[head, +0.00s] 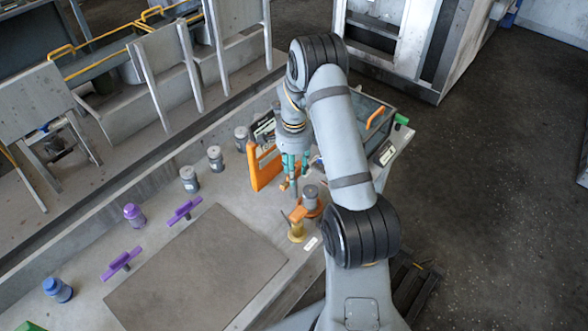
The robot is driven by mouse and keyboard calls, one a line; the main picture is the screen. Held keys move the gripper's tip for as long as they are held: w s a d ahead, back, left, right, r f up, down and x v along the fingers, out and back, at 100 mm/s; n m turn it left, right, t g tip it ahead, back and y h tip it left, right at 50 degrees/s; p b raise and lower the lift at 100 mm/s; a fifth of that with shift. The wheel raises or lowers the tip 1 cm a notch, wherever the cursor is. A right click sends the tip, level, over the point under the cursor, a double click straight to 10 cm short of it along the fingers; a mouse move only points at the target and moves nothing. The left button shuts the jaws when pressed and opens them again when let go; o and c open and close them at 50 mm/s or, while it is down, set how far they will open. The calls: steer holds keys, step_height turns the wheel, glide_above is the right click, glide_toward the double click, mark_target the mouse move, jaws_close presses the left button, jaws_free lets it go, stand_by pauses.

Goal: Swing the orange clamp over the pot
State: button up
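A small grey pot (311,194) stands on the bench with an orange part around its lower end. A short orange arm (298,214), which looks like the clamp, sits just left of the pot's foot, above a yellow post (297,232). Whether the arm joins the orange part around the pot is too small to tell. My gripper (293,185), with teal fingers, points down just left of and behind the pot. The fingers are small and partly overlapped, so their opening and any contact are unclear.
An upright orange frame (258,172) stands close behind my gripper. Several grey jars (189,180) line the bench's back. Purple handles (121,263), a purple jar (134,215) and a blue jar (57,290) are at left. A bare dark plate (195,270) covers the bench's front.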

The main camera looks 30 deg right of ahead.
steer(key=shift+f, duration=0.25)
steer(key=shift+c, duration=0.6)
steer(key=c, duration=0.7)
jaws_close()
